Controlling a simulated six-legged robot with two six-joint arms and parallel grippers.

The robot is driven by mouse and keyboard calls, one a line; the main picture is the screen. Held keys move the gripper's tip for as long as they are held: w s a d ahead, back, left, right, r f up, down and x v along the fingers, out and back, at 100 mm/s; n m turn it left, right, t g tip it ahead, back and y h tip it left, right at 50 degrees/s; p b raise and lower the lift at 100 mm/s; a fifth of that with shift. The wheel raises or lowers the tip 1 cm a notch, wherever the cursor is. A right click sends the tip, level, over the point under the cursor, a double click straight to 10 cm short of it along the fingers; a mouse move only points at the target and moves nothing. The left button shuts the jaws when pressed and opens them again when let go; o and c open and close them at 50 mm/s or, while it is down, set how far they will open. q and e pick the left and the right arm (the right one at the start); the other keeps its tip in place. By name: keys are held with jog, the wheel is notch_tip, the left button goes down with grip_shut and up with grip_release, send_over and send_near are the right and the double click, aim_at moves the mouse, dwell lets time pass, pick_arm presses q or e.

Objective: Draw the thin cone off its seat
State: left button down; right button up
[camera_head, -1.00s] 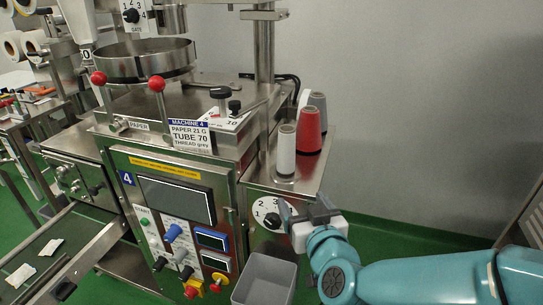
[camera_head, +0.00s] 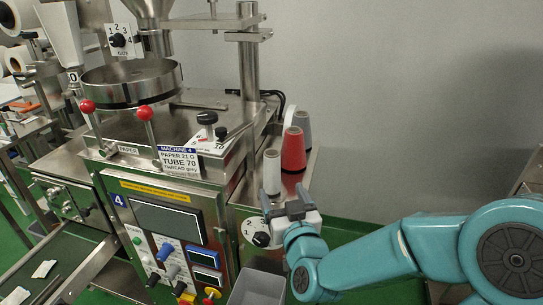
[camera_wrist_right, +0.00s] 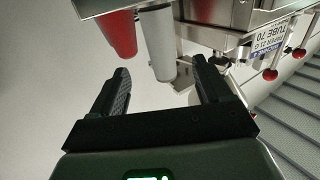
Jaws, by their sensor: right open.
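The thin white cone (camera_head: 272,172) stands upright on the steel side shelf of the machine, in front of a wider red cone (camera_head: 293,150). My right gripper (camera_head: 285,203) is open and empty, just in front of and below the thin cone in the head view. In the right wrist view the thin cone (camera_wrist_right: 160,45) appears beyond the gap between my open fingers (camera_wrist_right: 161,78), with the red cone (camera_wrist_right: 117,35) beside it. I see no finger touching the cone. The cone's foot is partly hidden by the gripper in the head view. My left gripper is not in view.
A numbered dial (camera_head: 257,232) is on the panel below the shelf, and a grey bin (camera_head: 257,290) sits below that. The machine's body (camera_head: 185,195) rises left of the cones. A bare wall is to the right.

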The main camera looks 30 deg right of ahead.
aim_at(274, 179)
jog(key=p+x, duration=0.1)
jog(key=x, duration=0.5)
jog(key=shift+w+a+f+p, duration=0.1)
jog(key=shift+f+p, duration=0.05)
jog(key=shift+p, duration=0.25)
jog(key=p+x, duration=0.2)
jog(key=x, duration=0.3)
jog(key=shift+w+f, duration=0.15)
jog(key=shift+w, duration=0.05)
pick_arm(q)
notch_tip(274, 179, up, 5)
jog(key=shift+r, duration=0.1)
pick_arm(e)
jog(key=shift+s, duration=0.1)
jog(key=c, duration=1)
jog(key=shift+c, duration=0.2)
